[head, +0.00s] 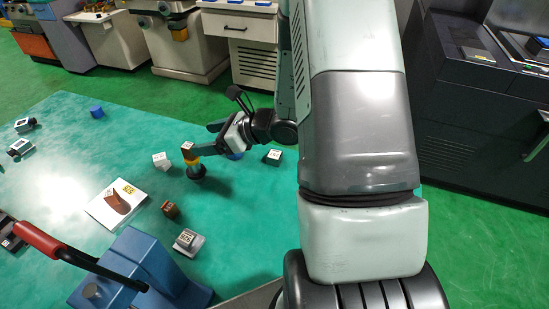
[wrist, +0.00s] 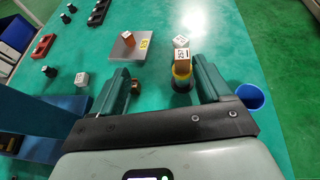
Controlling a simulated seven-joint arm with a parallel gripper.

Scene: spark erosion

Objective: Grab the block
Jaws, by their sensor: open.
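A small block with a printed white top and brown sides (head: 189,147) sits on a yellow piece (head: 190,159) over a dark round base (head: 197,173). In the wrist view this block (wrist: 182,54) is between my finger lines, nearer the right finger. My gripper (head: 207,138) is open and empty beside the stack; whether a finger touches it I cannot tell. Which block is meant is not clear.
A metal plate (head: 97,208) bears a reddish-brown block (head: 117,201). A blue cup (wrist: 250,96) stands right of my right finger. A blue machine with a red handle (head: 47,241) stands at front left.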

